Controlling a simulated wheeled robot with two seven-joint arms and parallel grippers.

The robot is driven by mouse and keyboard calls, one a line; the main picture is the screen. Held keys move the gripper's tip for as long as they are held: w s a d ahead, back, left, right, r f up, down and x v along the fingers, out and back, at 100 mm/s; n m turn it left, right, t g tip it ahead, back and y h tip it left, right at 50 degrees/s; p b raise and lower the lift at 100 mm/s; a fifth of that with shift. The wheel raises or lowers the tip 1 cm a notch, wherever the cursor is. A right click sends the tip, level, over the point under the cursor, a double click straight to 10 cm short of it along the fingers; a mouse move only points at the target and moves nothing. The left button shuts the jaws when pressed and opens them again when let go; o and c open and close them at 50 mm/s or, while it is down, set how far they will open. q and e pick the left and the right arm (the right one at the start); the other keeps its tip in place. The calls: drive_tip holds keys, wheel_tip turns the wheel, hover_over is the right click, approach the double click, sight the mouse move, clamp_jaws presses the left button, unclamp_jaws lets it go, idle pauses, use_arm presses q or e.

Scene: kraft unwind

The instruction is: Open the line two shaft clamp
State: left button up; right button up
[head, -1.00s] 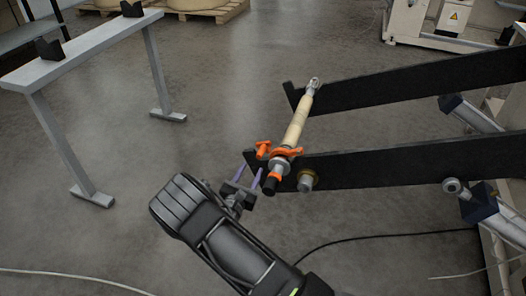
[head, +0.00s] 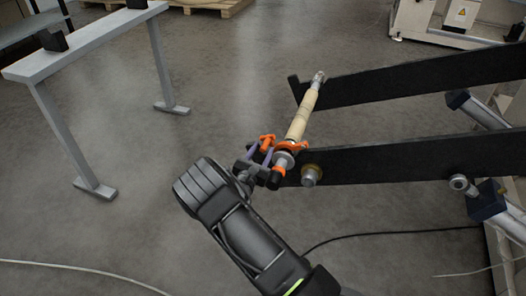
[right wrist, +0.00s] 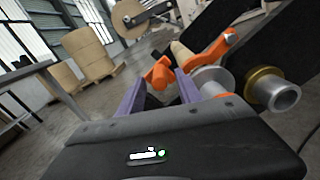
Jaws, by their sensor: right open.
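The orange shaft clamp (head: 297,147) sits on the near black arm (head: 400,160), around the end of the pale shaft (head: 302,118). Its orange handle (head: 267,140) sticks out to the left. My right gripper (head: 260,155) is at the handle with its purple fingers apart. In the right wrist view, the handle (right wrist: 159,74) shows between and just beyond the fingertips of the right gripper (right wrist: 160,84). I cannot tell whether either finger touches it. My left gripper is not in view.
The far black arm (head: 420,78) carries the shaft's other end. A metal stub with a brass collar (head: 311,174) is right of the clamp. A grey stand (head: 100,38) with black V-blocks is at left. A dark cable crosses the floor at lower right.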

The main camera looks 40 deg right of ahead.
drive_tip(key=shift+w+d, duration=0.3)
drive_tip(key=shift+d, duration=0.15)
drive_tip(key=shift+c, duration=0.2)
clamp_jaws()
idle(1.0)
